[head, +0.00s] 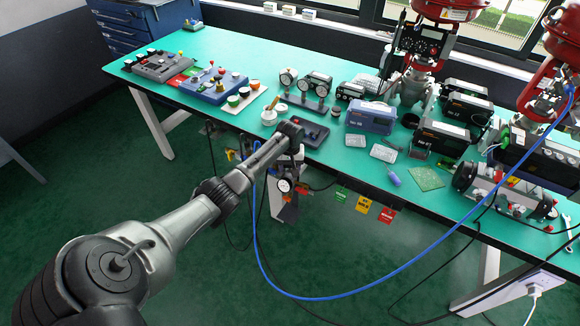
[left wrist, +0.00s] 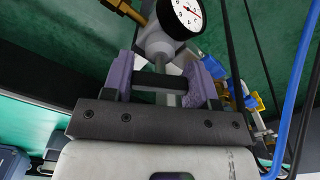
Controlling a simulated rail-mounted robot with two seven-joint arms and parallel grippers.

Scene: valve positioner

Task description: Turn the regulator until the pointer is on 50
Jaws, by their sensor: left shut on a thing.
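The regulator (left wrist: 157,44) has a pale body with a brass fitting and a round white gauge (left wrist: 188,14) in a black rim. The gauge shows a red pointer, but I cannot read its value. In the head view the gauge (head: 284,185) hangs just below the table's front edge. My left gripper (left wrist: 162,80) has its two purple-grey fingers on either side of the regulator's lower part and is shut on it. In the head view this gripper (head: 291,150) is at the table edge, and its fingers are mostly hidden. My right gripper is not in view.
A blue hose (head: 370,297) loops from the regulator area across the front to the right. Coloured tags (head: 363,204) hang along the table edge. The green table (head: 240,55) holds gauges, boxes and red-topped valves (head: 440,12). The floor in front is mostly clear.

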